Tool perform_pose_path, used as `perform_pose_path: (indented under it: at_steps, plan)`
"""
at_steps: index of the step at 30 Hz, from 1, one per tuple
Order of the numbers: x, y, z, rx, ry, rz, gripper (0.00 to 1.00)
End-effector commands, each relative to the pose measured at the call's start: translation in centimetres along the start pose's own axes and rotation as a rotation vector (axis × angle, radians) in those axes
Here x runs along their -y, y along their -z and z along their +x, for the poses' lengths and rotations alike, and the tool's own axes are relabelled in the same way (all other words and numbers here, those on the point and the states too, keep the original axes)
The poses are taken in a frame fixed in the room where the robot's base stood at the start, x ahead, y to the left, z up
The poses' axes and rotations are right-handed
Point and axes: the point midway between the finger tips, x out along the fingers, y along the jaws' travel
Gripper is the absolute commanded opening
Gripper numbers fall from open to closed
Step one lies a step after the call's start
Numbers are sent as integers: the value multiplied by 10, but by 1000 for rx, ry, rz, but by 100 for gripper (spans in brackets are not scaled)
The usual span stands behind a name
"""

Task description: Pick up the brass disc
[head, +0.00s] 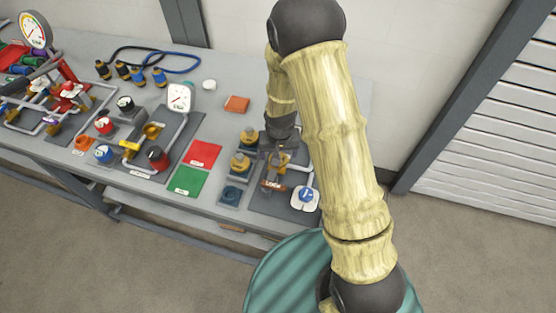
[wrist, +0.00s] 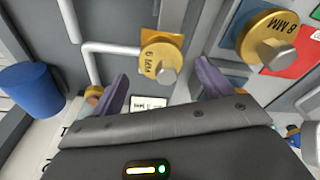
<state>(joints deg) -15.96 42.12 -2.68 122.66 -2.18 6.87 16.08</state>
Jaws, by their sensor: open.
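A brass disc marked 6 MM (wrist: 160,60) with a grey stub on its face sits against an orange plate in the wrist view. In the head view a brass disc (head: 281,158) shows beside my gripper. My gripper (wrist: 162,88) is open, with its two purple-grey fingers on either side of the space below the 6 MM disc. Nothing is between the fingers. A second brass disc marked 8 MM (wrist: 268,40) is at the upper right, beyond the right finger. In the head view my arm covers part of this area.
A white pipe (wrist: 110,50) runs left of the 6 MM disc. Red (head: 203,153) and green (head: 188,181) mats lie left of the discs. An orange block (head: 237,104) is behind.

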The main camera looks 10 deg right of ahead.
Motion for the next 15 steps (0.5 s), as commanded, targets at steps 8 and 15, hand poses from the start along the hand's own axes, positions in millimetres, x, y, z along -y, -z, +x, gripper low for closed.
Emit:
perform_pose_path:
  at_steps: [8,15]
  plan:
    - [2,0,30,3,-1,0,79]
    - [2,0,39,0,0,-1,79]
